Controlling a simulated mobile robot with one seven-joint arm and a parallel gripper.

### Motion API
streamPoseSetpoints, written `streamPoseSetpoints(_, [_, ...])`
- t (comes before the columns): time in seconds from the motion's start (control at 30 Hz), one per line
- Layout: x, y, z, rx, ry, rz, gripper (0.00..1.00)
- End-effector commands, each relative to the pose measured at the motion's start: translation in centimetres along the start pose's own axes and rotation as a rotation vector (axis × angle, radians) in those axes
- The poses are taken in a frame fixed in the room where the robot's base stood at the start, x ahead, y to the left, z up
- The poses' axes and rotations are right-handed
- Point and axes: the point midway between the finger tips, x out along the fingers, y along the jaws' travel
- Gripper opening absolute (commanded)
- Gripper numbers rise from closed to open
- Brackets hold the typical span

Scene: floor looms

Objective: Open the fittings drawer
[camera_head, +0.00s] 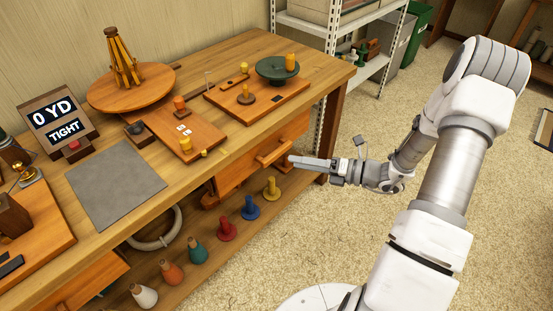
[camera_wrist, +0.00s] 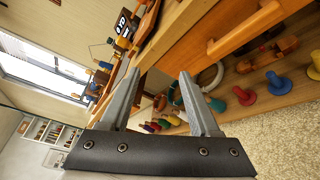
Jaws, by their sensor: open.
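The drawer under the right part of the wooden bench has an orange-brown front (camera_head: 238,176) with a horizontal wooden bar handle (camera_head: 273,153). I see no clear gap around its front, but cannot tell surely that it is fully shut. My gripper (camera_head: 293,161) is just to the right of the handle in the head view, pointing left toward it. In the wrist view the two fingers are apart with nothing between them (camera_wrist: 158,88). The handle also shows in the wrist view (camera_wrist: 245,30), right of the fingers; they do not hold it.
The bench top (camera_head: 75,220) holds boards, a turntable and a sign reading "0 YD TIGHT" (camera_head: 58,120). Several coloured pegs, such as a blue one (camera_head: 250,208), stand on the shelf below the drawer. A second drawer (camera_head: 85,280) is at lower left.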

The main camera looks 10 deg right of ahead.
Motion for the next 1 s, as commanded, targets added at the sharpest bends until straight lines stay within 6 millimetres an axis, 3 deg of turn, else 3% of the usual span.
streamPoseSetpoints(0.03, [-0.4,-2.9,-0.7,0.096,-0.071,0.002,0.62])
streamPoseSetpoints(0.1, [-0.9,-5.7,-0.9,0.214,-0.162,0.005,0.62])
streamPoseSetpoints(0.2, [-1.7,-9.0,-1.4,0.357,-0.276,0.015,0.62])
streamPoseSetpoints(0.33, [-2.6,-11.9,-1.8,0.48,-0.381,0.027,0.62])
streamPoseSetpoints(0.5, [-2.9,-13.3,-2.0,0.542,-0.431,0.034,0.62])
streamPoseSetpoints(0.63, [-1.9,-13.4,-1.6,0.544,-0.433,0.035,0.62])
streamPoseSetpoints(1.0, [5.2,-14.1,1.4,0.539,-0.428,0.036,0.62])
